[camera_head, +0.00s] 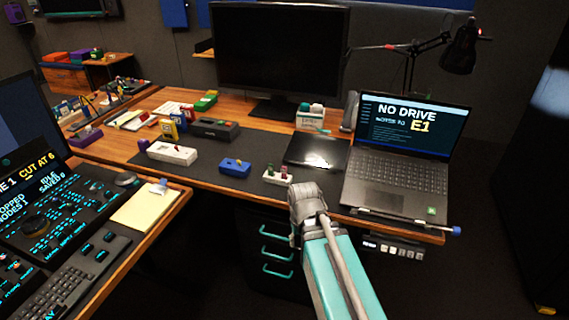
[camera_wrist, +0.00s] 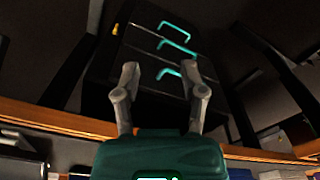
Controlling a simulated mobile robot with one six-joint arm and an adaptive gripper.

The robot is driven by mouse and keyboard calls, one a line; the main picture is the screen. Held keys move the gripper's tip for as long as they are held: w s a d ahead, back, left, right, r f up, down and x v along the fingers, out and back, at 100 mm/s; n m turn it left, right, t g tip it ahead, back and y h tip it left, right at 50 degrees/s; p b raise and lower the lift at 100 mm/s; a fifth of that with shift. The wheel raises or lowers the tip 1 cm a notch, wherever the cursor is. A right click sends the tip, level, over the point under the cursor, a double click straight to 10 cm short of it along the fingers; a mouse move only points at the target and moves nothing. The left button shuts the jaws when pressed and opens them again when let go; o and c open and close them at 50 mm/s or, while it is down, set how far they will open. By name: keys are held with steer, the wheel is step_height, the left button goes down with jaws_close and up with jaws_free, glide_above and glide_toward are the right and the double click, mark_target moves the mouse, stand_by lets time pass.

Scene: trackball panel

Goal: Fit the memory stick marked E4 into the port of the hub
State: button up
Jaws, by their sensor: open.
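My gripper (camera_wrist: 160,70) is open and empty in the wrist view, its two grey fingers apart in front of a dark drawer unit. In the head view its fingers are hidden or not distinct at the end of my arm. No E4 mark is readable. Small coloured sticks stand in a white block (camera_head: 277,177) at the desk's front and in a blue block (camera_head: 235,168) left of it. A longer white block (camera_head: 172,154) lies further left. I cannot tell which thing is the hub. A dark strip with small pale marks (camera_head: 391,249) sits under the desk's right edge.
A laptop (camera_head: 395,185) reads "NO DRIVE" and "E1". A black tablet (camera_head: 317,152), a monitor (camera_head: 280,50) and a dark box (camera_head: 208,129) stand on the desk. The drawer unit (camera_head: 275,250) with teal handles is below. A console (camera_head: 45,220) is at left.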

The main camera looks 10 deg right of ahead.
step_height(320, 180, up, 14)
steer(key=w+r+m+p, duration=0.1)
steer(key=w+m+p, duration=0.15)
steer(key=p, duration=1.05)
step_height(320, 180, up, 6)
steer(key=m+p, duration=0.7)
steer(key=m, duration=1.4)
glide_above(284, 174)
steer(key=shift+w+d+r, duration=0.15)
steer(key=shift+d, duration=0.05)
step_height(284, 174, down, 9)
steer(key=b, duration=0.8)
steer(key=shift+r+b, duration=0.15)
steer(key=shift+b, duration=0.25)
